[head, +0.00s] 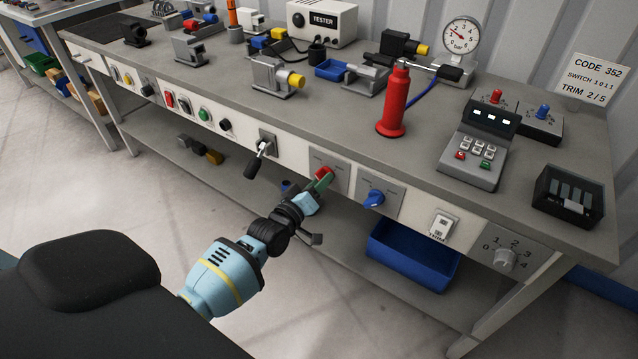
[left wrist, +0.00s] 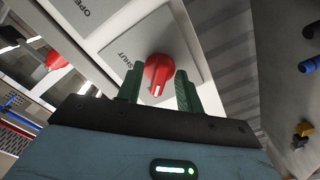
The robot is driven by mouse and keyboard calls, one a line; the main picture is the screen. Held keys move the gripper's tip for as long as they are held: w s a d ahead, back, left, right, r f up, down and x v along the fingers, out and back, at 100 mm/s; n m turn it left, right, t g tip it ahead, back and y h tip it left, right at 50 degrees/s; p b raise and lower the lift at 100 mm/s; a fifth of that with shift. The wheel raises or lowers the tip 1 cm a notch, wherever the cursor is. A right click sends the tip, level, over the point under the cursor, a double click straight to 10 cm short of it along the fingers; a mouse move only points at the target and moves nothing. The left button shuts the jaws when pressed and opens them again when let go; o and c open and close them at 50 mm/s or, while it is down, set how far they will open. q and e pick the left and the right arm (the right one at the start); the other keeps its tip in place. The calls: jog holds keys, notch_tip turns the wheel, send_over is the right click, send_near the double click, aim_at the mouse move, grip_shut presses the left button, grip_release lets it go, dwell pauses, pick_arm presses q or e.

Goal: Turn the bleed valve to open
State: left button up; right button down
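The bleed valve is a red knob (head: 323,172) on a grey plate (head: 338,163) on the bench's front panel. In the left wrist view the red knob (left wrist: 159,70) carries a white mark at its lower end. My left gripper (head: 324,182) reaches the knob from below. My right gripper is out of view.
A blue knob (head: 374,198) sits just right of the valve, and a black-handled lever (head: 258,158) sticks out to its left. A blue bin (head: 412,255) stands on the shelf below. A red cylinder (head: 397,105) and a gauge (head: 459,38) stand on the benchtop.

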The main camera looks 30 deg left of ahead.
pick_arm(q)
jog(key=s, duration=0.8)
jog(key=shift+a+p, duration=0.15)
jog(key=shift+p, duration=0.3)
